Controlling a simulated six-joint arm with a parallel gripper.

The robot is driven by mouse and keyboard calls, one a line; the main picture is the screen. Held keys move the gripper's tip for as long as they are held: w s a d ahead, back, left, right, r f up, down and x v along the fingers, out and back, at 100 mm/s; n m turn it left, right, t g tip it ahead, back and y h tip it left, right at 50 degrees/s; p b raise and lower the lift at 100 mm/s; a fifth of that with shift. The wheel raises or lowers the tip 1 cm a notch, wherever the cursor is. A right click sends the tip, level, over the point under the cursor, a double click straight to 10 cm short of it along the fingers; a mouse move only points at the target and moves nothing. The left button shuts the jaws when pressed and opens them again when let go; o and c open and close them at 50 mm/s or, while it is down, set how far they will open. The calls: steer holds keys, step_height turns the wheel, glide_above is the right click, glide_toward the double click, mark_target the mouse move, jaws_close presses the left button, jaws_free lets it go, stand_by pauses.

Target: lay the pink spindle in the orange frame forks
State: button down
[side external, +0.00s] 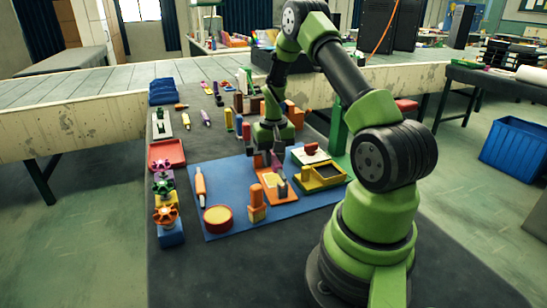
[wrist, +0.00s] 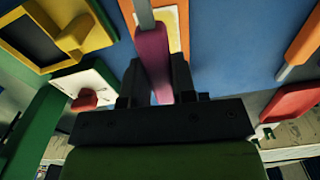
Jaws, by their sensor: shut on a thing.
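The pink spindle (wrist: 152,50) is between the fingers of my gripper (wrist: 158,85) in the wrist view, with its grey end (wrist: 145,14) pointing away. My gripper is shut on it; in the side view my gripper (side external: 266,152) is low over the blue mat. An orange frame (side external: 266,181) with a cream middle lies just below it on the mat; in the wrist view part of the orange frame (wrist: 183,12) shows behind the spindle. Its forks are not clear. I cannot tell whether the spindle touches the frame.
An orange block with an upright part (side external: 257,211) and a round yellow-topped tub (side external: 217,219) stand near the mat's front. An orange roller (side external: 200,187) lies at left. A yellow tray (side external: 322,180) and a board with a red handle (side external: 311,150) are at right. Several colored blocks crowd behind.

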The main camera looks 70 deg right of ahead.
steer(key=shift+f, duration=0.5)
steer(key=c, duration=0.8)
jaws_free()
steer(key=shift+c, duration=0.2)
steer(key=shift+r, duration=0.1)
steer(key=shift+r, duration=2.4)
step_height(320, 180, up, 10)
steer(key=shift+a, duration=0.1)
